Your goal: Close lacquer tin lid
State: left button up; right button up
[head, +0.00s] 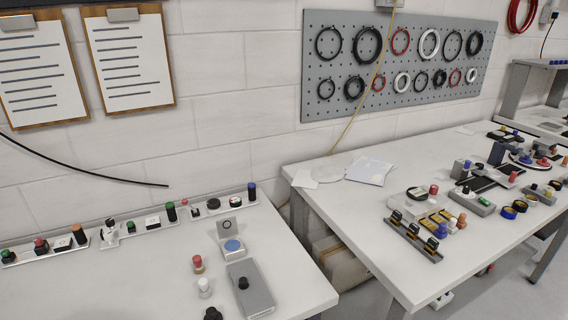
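A small box-like item with a blue round top or inside (232,246) sits on the near left bench. A grey square plate with a dark round mark (228,228) stands upright at its back edge, like a raised lid. This may be the lacquer tin, but it is too small to be sure. Neither of my grippers is in view.
A grey box with a black knob (252,290) lies just in front of it. A red-topped piece (198,264), a white piece (205,288) and a black knob (212,314) stand to its left. A strip of buttons (130,227) runs along the wall. The right bench (335,205) is crowded.

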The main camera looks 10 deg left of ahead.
aim_at(226, 226)
jog(key=j+z, duration=0.35)
jog(key=k+j+z, duration=0.15)
jog(key=j+z, duration=0.2)
jog(key=k+j+z, duration=0.2)
jog(key=j+z, duration=0.15)
jog(key=k+j+z, duration=0.2)
jog(key=j+z, duration=0.15)
jog(key=j, duration=0.1)
